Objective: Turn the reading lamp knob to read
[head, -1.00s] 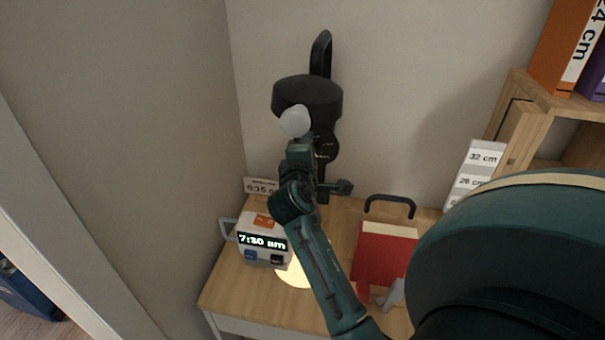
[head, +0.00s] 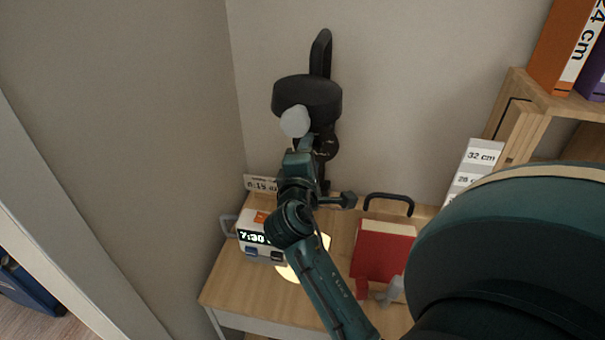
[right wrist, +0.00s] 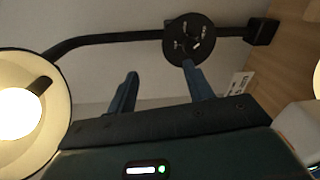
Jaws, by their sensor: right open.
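The reading lamp has a black shade (head: 307,92) and a dark stem by the wall in the head view. The right wrist view shows its lit bulb (right wrist: 18,112) at the left. Its knob is a round black dial (right wrist: 190,28) with small pale marks, on the lamp's stem; I cannot read the marks. My right gripper (right wrist: 158,70) is open and empty. Its fingers point toward the lamp; one fingertip overlaps the dial's lower edge in view, and contact cannot be told. In the head view my arm hides much of the stem. My left gripper is not in view.
A clock (head: 251,238) reading 7:30 stands left on the wooden desk (head: 237,288), partly behind my arm. A wooden shelf (head: 520,130) with size labels bounds the right; walls enclose the back and left.

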